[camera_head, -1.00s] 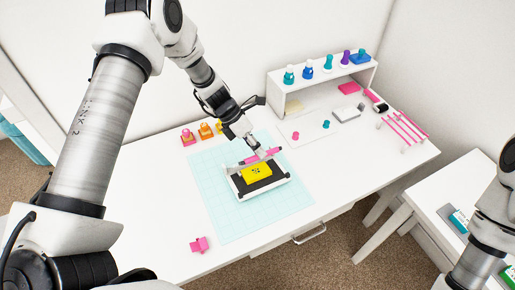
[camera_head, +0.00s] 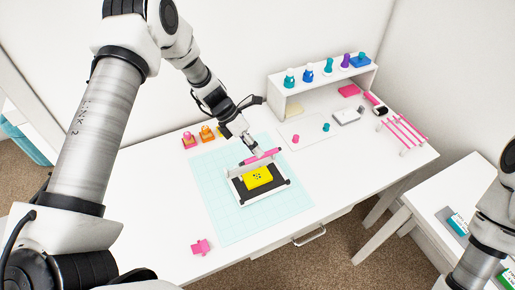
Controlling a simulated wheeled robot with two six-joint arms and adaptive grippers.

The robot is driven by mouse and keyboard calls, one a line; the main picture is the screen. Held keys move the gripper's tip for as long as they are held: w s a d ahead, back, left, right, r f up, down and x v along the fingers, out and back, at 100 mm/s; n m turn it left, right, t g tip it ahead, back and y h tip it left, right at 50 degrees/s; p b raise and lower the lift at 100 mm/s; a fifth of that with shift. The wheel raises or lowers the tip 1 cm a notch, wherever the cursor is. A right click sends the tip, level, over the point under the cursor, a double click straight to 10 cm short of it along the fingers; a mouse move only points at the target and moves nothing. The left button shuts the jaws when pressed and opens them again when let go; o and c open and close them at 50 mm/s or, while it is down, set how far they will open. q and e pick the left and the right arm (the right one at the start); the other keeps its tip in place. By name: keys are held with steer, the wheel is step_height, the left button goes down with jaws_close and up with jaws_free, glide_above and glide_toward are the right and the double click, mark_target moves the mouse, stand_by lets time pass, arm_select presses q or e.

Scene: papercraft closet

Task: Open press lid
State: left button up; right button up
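The press (camera_head: 281,185) sits on the light teal cutting mat (camera_head: 220,205). It has a white base, a black bed and a yellow block (camera_head: 257,177) with dark marks on top. Its lid (camera_head: 247,168) stands raised at the back edge of the bed, with a pink handle bar (camera_head: 262,156) along its top. My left gripper (camera_head: 259,151) is at the pink bar, reaching down from behind it. The fingertips are too small and partly hidden to tell whether they grip it. My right arm shows at the right edge, its gripper out of view.
Pink and orange stamps (camera_head: 189,140) stand behind the mat. A white shelf (camera_head: 318,85) with colored bottles is at the back right. A pink piece (camera_head: 201,247) lies near the front edge. A pink rack (camera_head: 403,133) stands at the right. The front right tabletop is clear.

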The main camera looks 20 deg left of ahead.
arm_select(q)
steer(key=a+p+v, duration=0.1)
steer(key=p+v, duration=0.4)
steer(key=v, duration=0.2)
steer(key=shift+w+f, duration=0.35)
steer(key=shift+f, duration=0.05)
steer(key=shift+a, duration=0.1)
